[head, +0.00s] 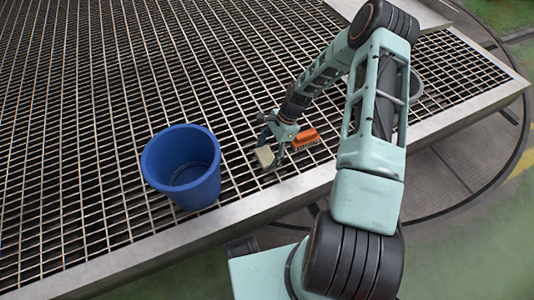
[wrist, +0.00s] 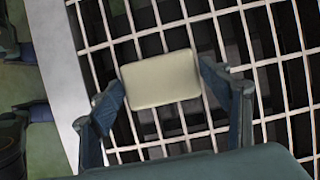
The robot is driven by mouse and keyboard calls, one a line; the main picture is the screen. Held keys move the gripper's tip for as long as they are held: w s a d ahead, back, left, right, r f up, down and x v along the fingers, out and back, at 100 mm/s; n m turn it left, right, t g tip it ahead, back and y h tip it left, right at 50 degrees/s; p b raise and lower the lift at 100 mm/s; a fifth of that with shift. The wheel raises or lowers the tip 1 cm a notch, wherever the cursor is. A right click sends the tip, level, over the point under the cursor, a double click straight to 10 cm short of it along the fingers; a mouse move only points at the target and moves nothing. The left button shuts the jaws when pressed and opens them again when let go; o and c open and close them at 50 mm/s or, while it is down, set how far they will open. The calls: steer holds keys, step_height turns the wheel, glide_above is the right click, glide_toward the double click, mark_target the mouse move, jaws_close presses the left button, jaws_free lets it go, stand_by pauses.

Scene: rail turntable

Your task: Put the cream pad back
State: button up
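The cream pad (wrist: 162,80) is a small rounded block. In the wrist view it lies between the two fingertips of my gripper (wrist: 161,72), which meet its left and right short edges. In the head view the pad (head: 265,156) is at the fingertips of my gripper (head: 270,150), low over the metal grating. I cannot tell whether its underside touches the grating. My gripper looks shut on the pad.
An orange brush (head: 306,139) lies on the grating (head: 110,120) just right of my gripper. A blue bucket (head: 182,166) stands to the left. A grey round container (head: 414,88) is partly hidden behind my arm. The grating's pale metal edge (head: 240,215) runs along the near side.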

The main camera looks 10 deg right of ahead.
steer(key=shift+o, duration=0.9)
steer(key=shift+r, duration=0.2)
steer(key=p+v, duration=0.4)
steer(key=v, duration=0.8)
